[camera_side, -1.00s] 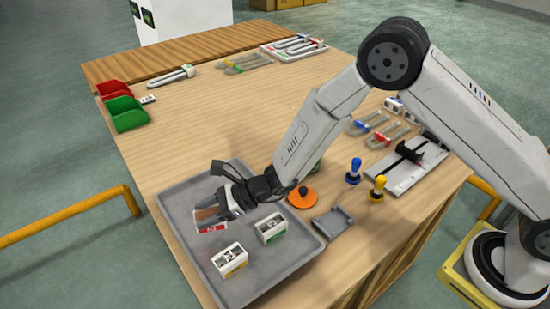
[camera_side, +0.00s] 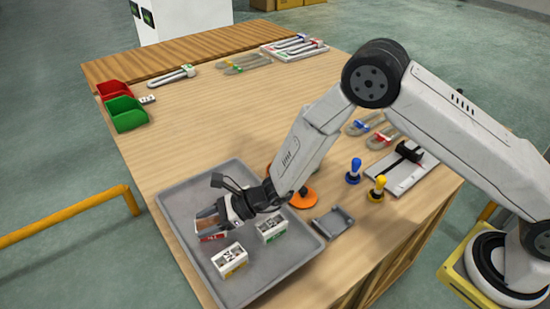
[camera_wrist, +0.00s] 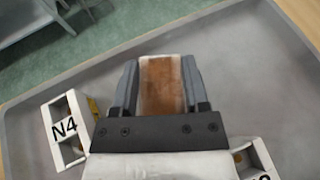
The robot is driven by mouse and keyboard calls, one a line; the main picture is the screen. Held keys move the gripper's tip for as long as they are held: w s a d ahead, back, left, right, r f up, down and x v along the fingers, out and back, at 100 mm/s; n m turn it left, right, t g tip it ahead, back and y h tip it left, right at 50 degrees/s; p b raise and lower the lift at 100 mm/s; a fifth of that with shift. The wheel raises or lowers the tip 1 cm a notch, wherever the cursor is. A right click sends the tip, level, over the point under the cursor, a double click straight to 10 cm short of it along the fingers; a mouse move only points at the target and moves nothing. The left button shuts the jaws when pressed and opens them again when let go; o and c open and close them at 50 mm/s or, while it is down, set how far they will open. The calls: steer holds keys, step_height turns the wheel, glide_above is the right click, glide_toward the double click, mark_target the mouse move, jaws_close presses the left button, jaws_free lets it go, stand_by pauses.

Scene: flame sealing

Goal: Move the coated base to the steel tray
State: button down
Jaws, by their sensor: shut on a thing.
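My gripper (camera_side: 212,213) is shut on the coated base, over the back left part of the steel tray (camera_side: 285,268). In the side view the base (camera_side: 207,237) shows as a small block with a red label, partly hidden by my fingers. In the wrist view my gripper (camera_wrist: 163,90) has one finger on each side of the base (camera_wrist: 162,82), whose top is brown. The grey tray also fills much of the wrist view (camera_wrist: 250,65). I cannot tell whether the base touches the tray floor.
Two white blocks stand in the tray, one with a yellow label (camera_side: 230,260) and one with a green label (camera_side: 271,228), close to my gripper. An orange disc (camera_side: 303,199), a grey holder (camera_side: 333,222) and blue (camera_side: 353,172) and yellow (camera_side: 377,189) handled tools stand right of the tray.

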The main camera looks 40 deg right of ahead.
steer(key=shift+f, duration=0.1)
steer(key=shift+c, duration=0.5)
jaws_free()
steer(key=shift+d, duration=0.1)
steer(key=v, duration=1.2)
steer(key=shift+r, duration=0.2)
